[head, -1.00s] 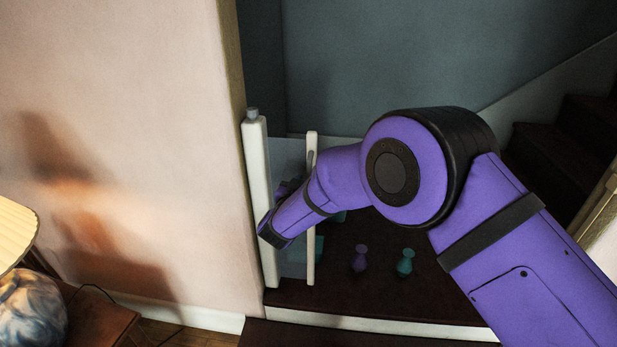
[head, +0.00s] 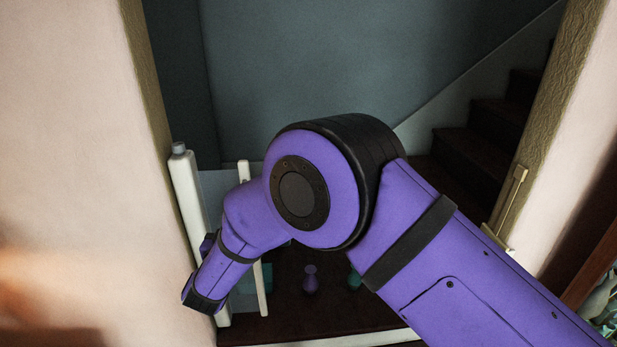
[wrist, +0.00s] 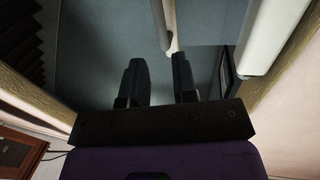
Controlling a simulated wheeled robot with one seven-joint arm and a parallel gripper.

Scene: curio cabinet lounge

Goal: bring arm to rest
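My purple arm bends at a large round joint in the head view, and its far end folds down at the left beside a white gate. My gripper (wrist: 158,78) shows in the wrist view with its two dark fingers apart. I see nothing held between them. In the head view the fingers are hidden or cannot be made out.
The gate's white post (head: 190,225) stands close to the arm's far end. A purple vase-like piece (head: 311,280) and a teal one (head: 354,280) stand on the dark landing. Dark stairs (head: 480,150) rise at the right, beside a wall.

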